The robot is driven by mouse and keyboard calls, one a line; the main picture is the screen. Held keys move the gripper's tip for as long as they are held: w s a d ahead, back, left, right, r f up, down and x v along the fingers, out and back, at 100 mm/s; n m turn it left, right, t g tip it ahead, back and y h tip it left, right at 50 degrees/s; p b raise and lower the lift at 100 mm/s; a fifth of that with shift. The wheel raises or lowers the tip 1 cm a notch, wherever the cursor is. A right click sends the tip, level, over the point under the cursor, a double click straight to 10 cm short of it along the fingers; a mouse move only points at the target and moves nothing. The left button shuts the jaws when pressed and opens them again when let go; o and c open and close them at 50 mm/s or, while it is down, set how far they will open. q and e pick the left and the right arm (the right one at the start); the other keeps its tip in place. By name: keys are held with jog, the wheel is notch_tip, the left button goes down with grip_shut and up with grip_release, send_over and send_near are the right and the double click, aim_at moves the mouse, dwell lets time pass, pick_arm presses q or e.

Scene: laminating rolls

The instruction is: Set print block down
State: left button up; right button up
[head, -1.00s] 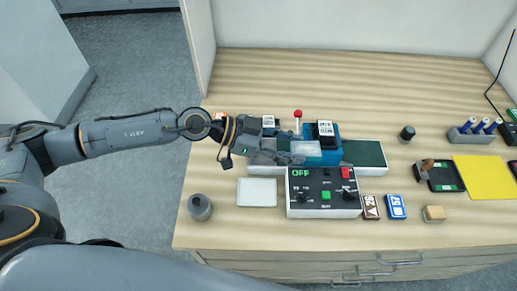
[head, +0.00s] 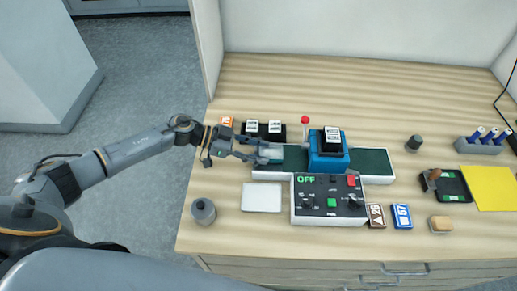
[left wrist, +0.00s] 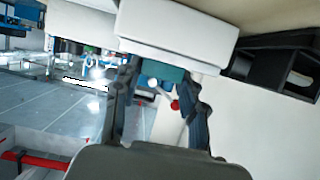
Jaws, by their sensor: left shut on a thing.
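My left gripper (head: 266,153) is over the left end of the green belt. It is shut on a small pale grey-teal block (head: 273,155), which I take to be the print block. The fingers partly hide it, and I cannot tell whether it touches the belt. A blue press (head: 328,160) with a black, white-labelled block (head: 332,138) on top stands over the belt to the right. My right gripper is not in view.
A red-knobbed lever (head: 305,120) rises behind the belt. The control box (head: 330,200) reads OFF in front. A white pad (head: 261,197) and grey cylinder (head: 203,211) lie at the front left.

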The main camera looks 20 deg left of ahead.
pick_arm(q)
jog(key=shift+f, duration=0.15)
jog(key=shift+f, duration=0.15)
jog(key=o, duration=1.1)
jog(key=shift+f, duration=0.1)
